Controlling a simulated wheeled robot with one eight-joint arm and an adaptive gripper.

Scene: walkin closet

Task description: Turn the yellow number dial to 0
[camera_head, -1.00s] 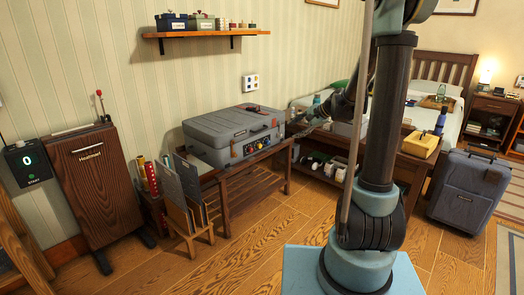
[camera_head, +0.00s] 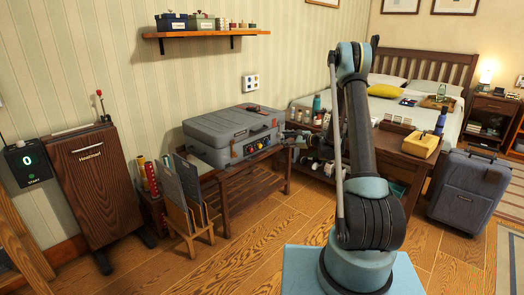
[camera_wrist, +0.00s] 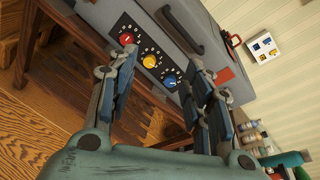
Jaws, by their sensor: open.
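The yellow number dial (camera_wrist: 149,61) sits on the black front panel of a grey case, between a red dial (camera_wrist: 126,39) and a blue dial (camera_wrist: 169,80). Markings ring the dials but are too small to read, so I cannot tell the yellow dial's setting. In the head view the grey case (camera_head: 218,131) lies on a wooden rack, its panel facing forward. My gripper (camera_wrist: 158,88) is open and empty, its fingers spread on either side of the dial row in the wrist view. It appears apart from the yellow dial. In the head view the gripper is small, right of the panel.
The wooden rack (camera_head: 229,197) holds the case. A wooden table (camera_head: 405,160) with small items is at the right. A suitcase (camera_head: 468,192) stands beyond it.

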